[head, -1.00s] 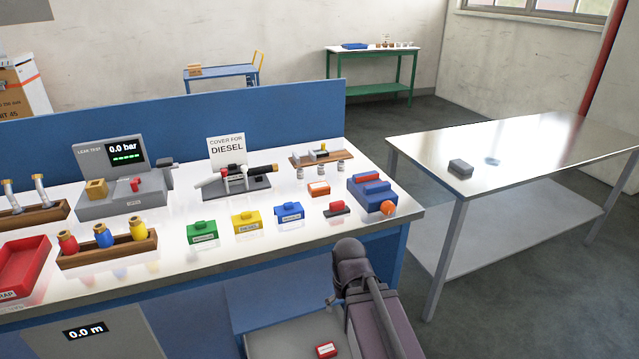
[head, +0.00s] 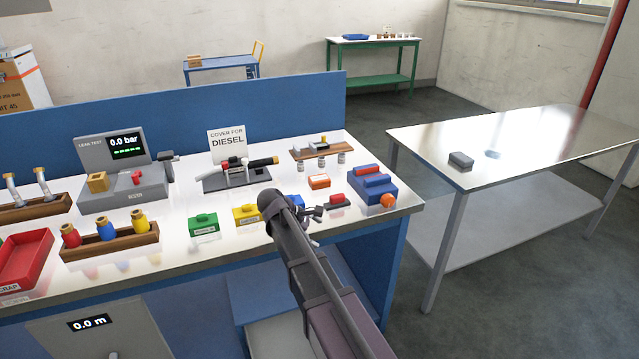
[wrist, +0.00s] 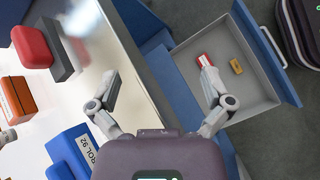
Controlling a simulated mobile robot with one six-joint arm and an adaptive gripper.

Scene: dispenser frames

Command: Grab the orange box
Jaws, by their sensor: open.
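A small orange box (head: 319,181) with a pale label stands on the white bench, behind my gripper and left of a blue device. A smaller yellow-orange block (wrist: 236,66) lies in an open drawer below.
A blue box (wrist: 75,155) and a red piece on a dark base (wrist: 38,48) flank the orange box. A blue device (head: 372,188) with an orange knob stands to the right. The open drawer (wrist: 255,100) also holds a red-and-white box (wrist: 206,62).

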